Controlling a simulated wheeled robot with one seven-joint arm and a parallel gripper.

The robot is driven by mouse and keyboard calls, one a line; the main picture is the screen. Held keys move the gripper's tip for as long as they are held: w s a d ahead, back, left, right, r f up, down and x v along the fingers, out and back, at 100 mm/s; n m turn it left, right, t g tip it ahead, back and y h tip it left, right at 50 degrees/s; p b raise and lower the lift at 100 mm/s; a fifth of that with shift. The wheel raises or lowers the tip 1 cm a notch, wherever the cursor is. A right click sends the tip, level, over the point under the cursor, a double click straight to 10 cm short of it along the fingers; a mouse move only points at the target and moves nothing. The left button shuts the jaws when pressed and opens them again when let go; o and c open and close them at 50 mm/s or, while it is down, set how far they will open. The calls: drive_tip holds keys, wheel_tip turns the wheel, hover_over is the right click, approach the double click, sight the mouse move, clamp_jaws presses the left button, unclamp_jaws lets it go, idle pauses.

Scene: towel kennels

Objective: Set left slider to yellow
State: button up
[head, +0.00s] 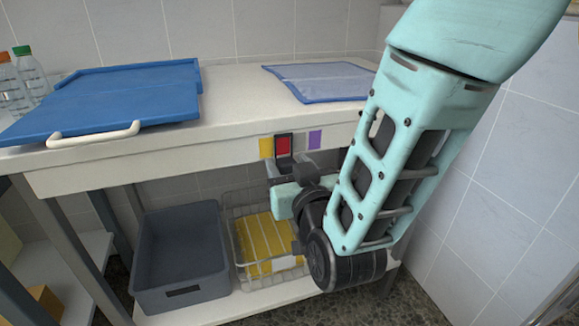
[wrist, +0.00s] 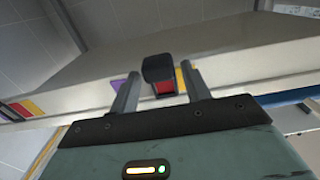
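The left slider is a black handle (head: 284,142) on the table's front edge. It stands over the red patch (head: 283,146), between a yellow patch (head: 266,147) on the left and a purple patch (head: 315,140) on the right. In the wrist view the order is reversed: yellow (wrist: 181,80) is right of the handle (wrist: 158,68) and purple (wrist: 118,85) is left. My gripper (head: 283,175) is just below and in front of the slider. Its two fingers (wrist: 159,90) are apart, with the handle appearing between them and gaps on both sides. I cannot tell whether it touches.
A second strip of coloured patches (wrist: 25,107) shows at the left of the wrist view. A blue board with a white handle (head: 95,133) and a blue cloth (head: 318,82) lie on the table. Below are a grey bin (head: 182,255) and a wire basket (head: 240,262) with yellow cloth.

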clamp_jaws()
drive_tip(key=shift+s+a, duration=0.3)
drive_tip(key=shift+a, duration=0.6)
drive_tip(key=shift+s+a, duration=0.25)
drive_tip(key=shift+a, duration=0.65)
drive_tip(key=shift+o, duration=1.5)
unclamp_jaws()
drive_tip(key=shift+a, duration=0.1)
